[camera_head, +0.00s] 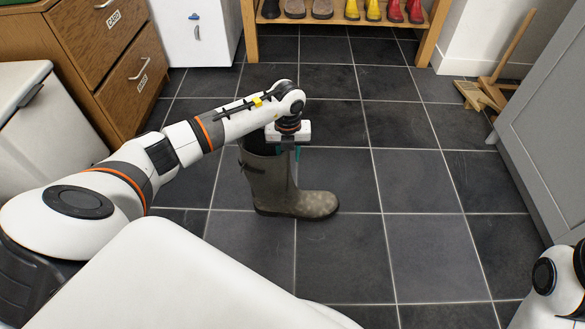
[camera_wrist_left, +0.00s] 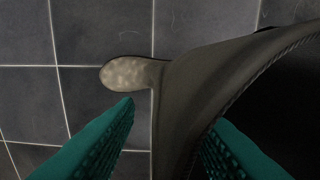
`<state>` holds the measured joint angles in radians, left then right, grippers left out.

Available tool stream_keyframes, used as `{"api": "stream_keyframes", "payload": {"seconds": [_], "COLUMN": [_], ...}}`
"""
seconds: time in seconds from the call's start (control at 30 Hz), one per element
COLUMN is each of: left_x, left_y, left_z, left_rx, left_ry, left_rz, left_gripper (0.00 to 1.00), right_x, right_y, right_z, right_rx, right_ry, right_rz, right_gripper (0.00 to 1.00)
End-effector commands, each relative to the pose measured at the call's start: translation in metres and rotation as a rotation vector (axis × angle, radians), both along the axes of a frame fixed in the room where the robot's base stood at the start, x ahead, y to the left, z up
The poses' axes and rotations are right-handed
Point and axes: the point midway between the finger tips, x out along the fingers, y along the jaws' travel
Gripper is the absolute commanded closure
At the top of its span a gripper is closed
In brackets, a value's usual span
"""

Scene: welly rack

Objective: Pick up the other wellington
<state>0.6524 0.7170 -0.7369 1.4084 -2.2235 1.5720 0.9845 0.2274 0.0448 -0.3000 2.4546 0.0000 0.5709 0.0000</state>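A grey-brown wellington (camera_head: 268,185) stands upright on the dark tiled floor, its toe pointing right in the head view. My left gripper (camera_head: 284,154) is directly above it, pointing down at the top of its shaft. In the left wrist view, the wellington (camera_wrist_left: 185,95) shows its toe on the left and its dark opening on the right. The teal fingers of my left gripper (camera_wrist_left: 175,112) are apart. One is outside the shaft wall and the other is at the opening side, with a gap beside the wall. My right gripper is out of view.
A wooden rack (camera_head: 432,30) at the back holds several boots and shoes, including yellow wellies (camera_head: 362,10) and red wellies (camera_head: 404,11). A wooden drawer unit (camera_head: 112,60) is at left, a grey cabinet (camera_head: 550,130) at right. The floor right of the wellington is clear.

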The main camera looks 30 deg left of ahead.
Motion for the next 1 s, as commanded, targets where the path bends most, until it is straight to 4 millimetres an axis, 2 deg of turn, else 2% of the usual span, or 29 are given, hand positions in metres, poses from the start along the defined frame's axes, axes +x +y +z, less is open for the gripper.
{"api": "stream_keyframes", "payload": {"seconds": [0.27, 0.4, 0.47, 0.5, 1.0], "left_x": [0.0002, 0.0002, 0.0002, 0.0002, 0.0003], "left_y": [0.0, 0.0, 0.0, 0.0001, 0.0003], "left_z": [-0.0016, -0.0015, -0.0015, -0.0014, -0.0013], "left_rx": [-0.001, -0.001, -0.001, -0.001, 0.0], "left_ry": [-0.001, -0.001, -0.001, -0.001, 0.0], "left_rz": [0.0, 0.0, 0.0, 0.0, -0.001], "left_gripper": [0.65, 0.88, 0.98, 1.0, 1.0], "right_x": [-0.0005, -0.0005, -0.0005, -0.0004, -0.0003], "right_y": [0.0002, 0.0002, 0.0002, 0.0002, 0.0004], "right_z": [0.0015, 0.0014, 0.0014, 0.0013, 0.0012], "right_rx": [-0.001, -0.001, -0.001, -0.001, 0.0], "right_ry": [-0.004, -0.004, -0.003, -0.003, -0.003], "right_rz": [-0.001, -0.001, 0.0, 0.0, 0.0], "right_gripper": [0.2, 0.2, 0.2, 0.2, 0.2]}}
